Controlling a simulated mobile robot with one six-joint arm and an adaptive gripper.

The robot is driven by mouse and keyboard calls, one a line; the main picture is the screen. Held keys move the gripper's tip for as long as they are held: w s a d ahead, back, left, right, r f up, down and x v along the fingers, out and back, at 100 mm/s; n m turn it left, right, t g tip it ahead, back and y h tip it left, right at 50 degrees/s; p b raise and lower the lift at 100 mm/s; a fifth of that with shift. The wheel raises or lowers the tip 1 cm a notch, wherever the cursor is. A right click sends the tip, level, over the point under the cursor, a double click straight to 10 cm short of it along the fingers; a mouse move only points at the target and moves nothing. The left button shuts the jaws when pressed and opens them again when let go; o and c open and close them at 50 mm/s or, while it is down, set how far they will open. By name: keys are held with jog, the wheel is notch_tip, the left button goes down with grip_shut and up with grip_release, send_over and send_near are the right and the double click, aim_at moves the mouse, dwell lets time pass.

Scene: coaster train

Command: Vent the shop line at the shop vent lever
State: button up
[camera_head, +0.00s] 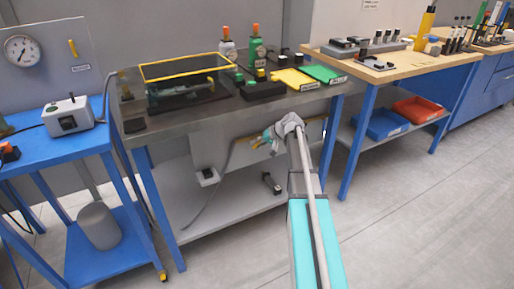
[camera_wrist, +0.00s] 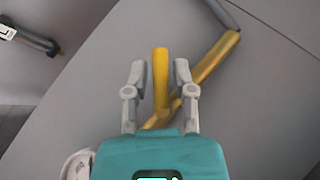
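A yellow lever (camera_wrist: 160,72) stands between the two fingers of my gripper (camera_wrist: 160,72) in the wrist view. The fingers are open, with a narrow gap on each side of the lever. The lever's lower end meets a brass pipe (camera_wrist: 214,58) that slants up to the right into a grey hose. In the head view my gripper (camera_head: 270,134) is at the brass fitting (camera_head: 256,142) on the panel below the steel bench's top; the lever there is mostly hidden. Another small yellow handle (camera_head: 72,47) is on the gauge board at left; its label is too small to read.
The steel bench top (camera_head: 190,122) overhangs the panel. A grey hose (camera_head: 212,190) runs down to the lower shelf (camera_head: 215,208), where a dark cylinder (camera_head: 271,184) lies. A blue cart (camera_head: 75,140) stands at left. The floor (camera_head: 420,220) at right is clear.

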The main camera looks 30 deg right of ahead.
dwell(0.3)
grip_shut()
jog(key=shift+h+p, duration=0.3)
jog(key=h, duration=0.1)
jog(key=n+h+p, duration=0.1)
jog(key=h, duration=0.1)
jog(key=shift+d+f, duration=0.2)
jog(key=shift+f, duration=0.05)
jog(key=n+h, duration=0.1)
jog(key=h, duration=0.1)
jog(key=d+h, duration=0.1)
jog(key=h, duration=0.1)
jog(key=shift+d+f+n+p, duration=0.1)
jog(key=shift+f+n+p, duration=0.1)
jog(key=shift+n+p, duration=0.2)
dwell(0.3)
grip_release()
jog(key=shift+d, duration=0.1)
